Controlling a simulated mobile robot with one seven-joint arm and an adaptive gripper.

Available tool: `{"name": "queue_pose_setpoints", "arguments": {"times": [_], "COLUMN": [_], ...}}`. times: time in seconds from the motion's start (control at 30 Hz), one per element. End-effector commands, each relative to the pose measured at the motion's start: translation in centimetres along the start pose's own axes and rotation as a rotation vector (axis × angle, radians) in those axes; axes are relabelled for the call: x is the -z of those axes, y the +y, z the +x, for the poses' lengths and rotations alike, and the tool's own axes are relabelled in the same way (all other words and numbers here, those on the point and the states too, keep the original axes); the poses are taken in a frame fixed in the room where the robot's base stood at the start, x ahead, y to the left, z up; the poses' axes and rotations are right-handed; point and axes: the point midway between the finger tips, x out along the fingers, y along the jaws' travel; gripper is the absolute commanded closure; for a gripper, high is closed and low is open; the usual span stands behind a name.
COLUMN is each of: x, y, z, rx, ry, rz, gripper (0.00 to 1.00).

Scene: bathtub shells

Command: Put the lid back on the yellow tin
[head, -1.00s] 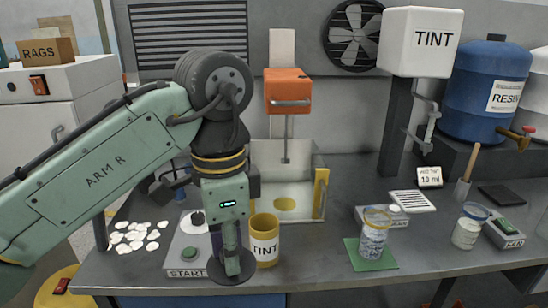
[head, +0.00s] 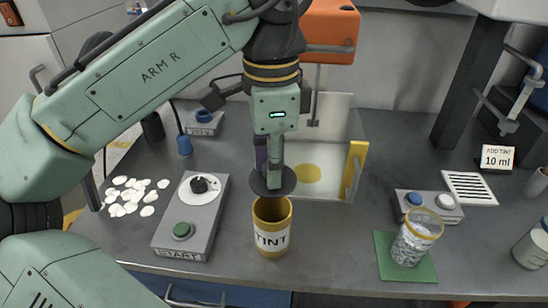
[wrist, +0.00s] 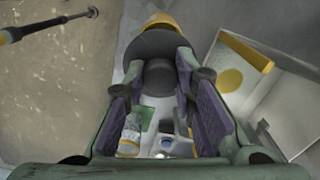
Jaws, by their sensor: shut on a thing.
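The yellow tin (head: 272,240) marked TINT stands upright and open-topped on the grey bench, near its front edge. My gripper (head: 273,178) is shut on a dark grey round lid (head: 273,187). The lid hangs roughly level, just above and behind the tin's mouth in the head view, apart from the tin. In the wrist view the lid (wrist: 158,45) sits at the tips of my gripper (wrist: 158,72), and part of the yellow tin's rim (wrist: 163,20) shows past it.
A START box (head: 190,215) stands left of the tin, with white shells (head: 130,195) farther left. A pale open bay (head: 335,125) is behind. A glass jar (head: 415,238) stands on a green mat (head: 410,270) at right. Bench between tin and mat is clear.

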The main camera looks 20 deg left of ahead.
Motion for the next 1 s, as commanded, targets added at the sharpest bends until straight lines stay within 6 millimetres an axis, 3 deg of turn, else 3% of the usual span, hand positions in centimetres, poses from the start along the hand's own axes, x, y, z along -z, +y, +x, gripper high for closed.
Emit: {"name": "queue_pose_setpoints", "arguments": {"times": [0.6,1.0], "x": [0.0,0.0], "y": [0.0,0.0], "z": [5.3,5.7], "rx": [-0.001,0.000], "ry": [0.001,0.000], "rz": [0.001,0.000], "gripper": [0.99,0.99]}}
